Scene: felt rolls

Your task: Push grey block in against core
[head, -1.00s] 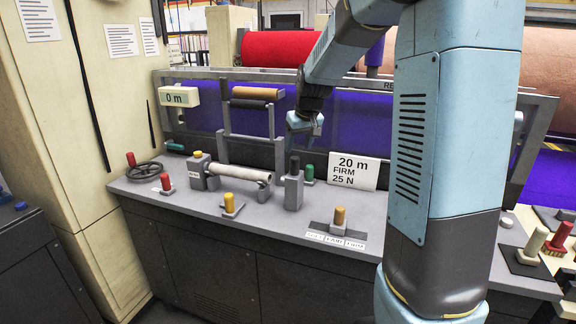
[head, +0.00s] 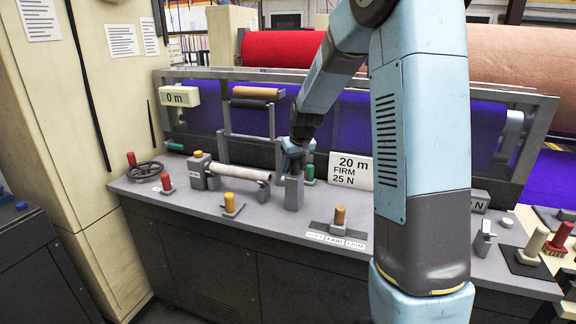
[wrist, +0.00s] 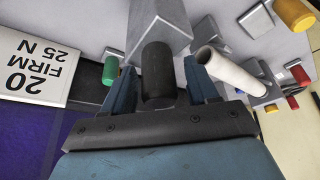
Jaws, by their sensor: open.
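The grey block (head: 293,194) stands upright on the bench, just right of the pale core (head: 240,173), with a small gap between them. In the wrist view the block (wrist: 165,22) shows at the top and the core (wrist: 232,74) to its right. A black knob (wrist: 158,75) rises from the block. My gripper (head: 293,152) is down over the block. In the wrist view my gripper (wrist: 160,84) is open, with one finger on each side of the knob. I cannot tell whether the fingers touch it.
A fixed grey block with a yellow knob (head: 198,157) stands at the core's left end. A green knob (head: 309,171) and the 20 m FIRM sign (head: 352,171) are close by on the right. A yellow lever (head: 229,202) and an orange knob (head: 340,215) stand in front.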

